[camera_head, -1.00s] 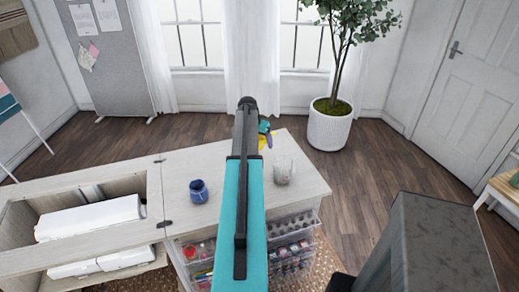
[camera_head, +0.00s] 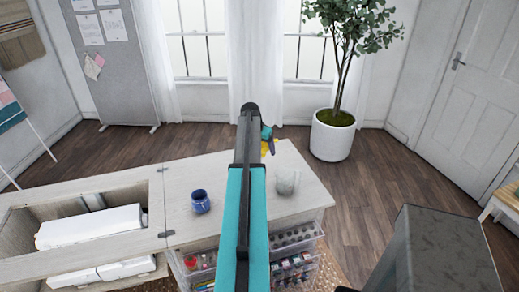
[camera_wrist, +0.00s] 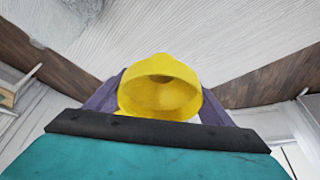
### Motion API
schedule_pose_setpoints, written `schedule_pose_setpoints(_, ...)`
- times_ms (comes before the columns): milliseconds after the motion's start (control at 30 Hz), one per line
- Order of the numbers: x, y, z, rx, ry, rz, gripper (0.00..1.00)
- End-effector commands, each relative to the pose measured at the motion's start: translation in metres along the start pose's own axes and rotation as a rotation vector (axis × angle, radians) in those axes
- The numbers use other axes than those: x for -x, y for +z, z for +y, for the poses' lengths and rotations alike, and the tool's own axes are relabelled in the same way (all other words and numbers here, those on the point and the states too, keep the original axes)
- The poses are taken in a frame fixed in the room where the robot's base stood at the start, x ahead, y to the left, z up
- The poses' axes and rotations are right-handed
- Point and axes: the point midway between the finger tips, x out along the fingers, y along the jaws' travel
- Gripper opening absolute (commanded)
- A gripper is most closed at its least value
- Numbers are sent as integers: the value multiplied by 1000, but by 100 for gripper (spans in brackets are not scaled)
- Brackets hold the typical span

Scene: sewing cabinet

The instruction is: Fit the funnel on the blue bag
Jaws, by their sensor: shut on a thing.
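The yellow funnel (camera_wrist: 160,90) is held between the purple fingers of my gripper (camera_wrist: 160,84) in the wrist view. Its round opening faces the camera. In the head view my arm hides most of the gripper (camera_head: 267,138), and only a yellow edge of the funnel (camera_head: 265,149) shows, near the cabinet's far edge. The blue bag (camera_head: 201,203) stands upright on the cabinet top, left of my arm, apart from the funnel. Its opening faces up.
A pale grey-white bag (camera_head: 286,182) stands right of my arm on the cabinet top (camera_head: 225,170); part of it shows in the wrist view (camera_wrist: 45,22). An open well with a white machine (camera_head: 90,226) lies left. Clear drawers (camera_head: 297,262) are below.

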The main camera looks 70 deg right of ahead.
Motion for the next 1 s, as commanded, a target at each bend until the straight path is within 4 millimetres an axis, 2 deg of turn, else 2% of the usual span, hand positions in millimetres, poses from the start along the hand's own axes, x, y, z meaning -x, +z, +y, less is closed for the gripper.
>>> schedule_pose_setpoints(167, 11, 13, -20, 36, -15, -1, 54)
schedule_pose_setpoints(367, 37, 44, -65, 124, -51, -3, 54)
schedule_pose_setpoints(700, 97, 122, -153, 322, -132, -8, 54)
schedule_pose_setpoints(1000, 154, 203, -216, 502, -206, -12, 54)
